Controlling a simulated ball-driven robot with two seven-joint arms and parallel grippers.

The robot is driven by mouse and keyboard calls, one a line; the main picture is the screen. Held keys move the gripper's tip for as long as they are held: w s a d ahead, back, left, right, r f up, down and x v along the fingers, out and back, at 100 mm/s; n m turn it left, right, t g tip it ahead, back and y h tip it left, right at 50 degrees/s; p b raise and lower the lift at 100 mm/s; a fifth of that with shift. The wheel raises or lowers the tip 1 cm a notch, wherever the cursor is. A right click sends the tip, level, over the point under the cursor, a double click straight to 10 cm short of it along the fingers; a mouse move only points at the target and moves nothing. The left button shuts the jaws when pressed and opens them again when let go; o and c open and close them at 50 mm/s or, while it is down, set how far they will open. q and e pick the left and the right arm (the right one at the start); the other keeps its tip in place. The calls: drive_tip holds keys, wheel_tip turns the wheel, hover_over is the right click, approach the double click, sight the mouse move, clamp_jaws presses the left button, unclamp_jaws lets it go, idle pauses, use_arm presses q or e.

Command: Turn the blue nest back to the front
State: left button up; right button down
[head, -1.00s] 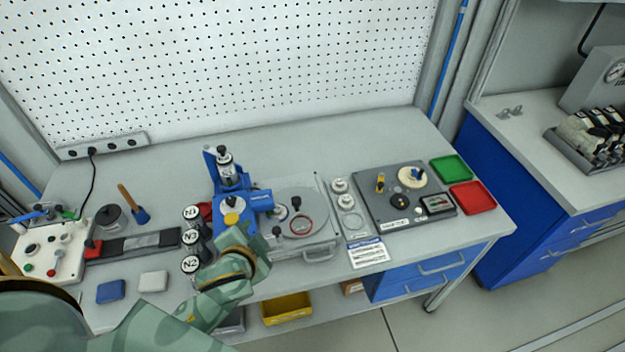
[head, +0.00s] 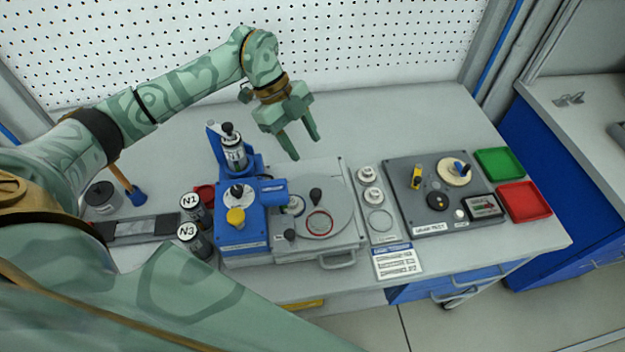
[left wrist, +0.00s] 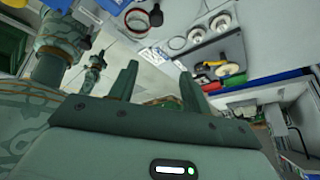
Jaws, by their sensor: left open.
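A round grey turntable (head: 340,205) sits on a light plate right of the blue press (head: 240,225). A red-ringed nest (head: 319,223) lies toward its front. A ring with a bluish edge (head: 294,206), perhaps the blue nest, lies at its left, partly hidden by the press's blue head (head: 272,193). A black knob (head: 316,195) stands on the turntable. My left gripper (head: 305,148) is open and empty, above and behind the turntable, touching nothing. In the left wrist view its spread fingers (left wrist: 158,80) show below the red ring (left wrist: 177,43).
Several dark bottles (head: 190,232) stand left of the press. To the right are white rings on a strip (head: 380,220), a label card (head: 397,262), a dark gauge board (head: 430,215), and green (head: 497,163) and red (head: 525,202) trays. The bench behind the turntable is clear.

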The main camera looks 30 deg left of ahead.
use_arm(q)
drive_tip(key=a+n, duration=0.1)
drive_tip(key=a, duration=0.1)
drive_tip(key=y, duration=0.1)
approach(315, 191)
drive_tip(key=x, duration=0.9)
drive_tip(key=shift+f, duration=0.15)
drive_tip(key=shift+c, duration=0.3)
clamp_jaws()
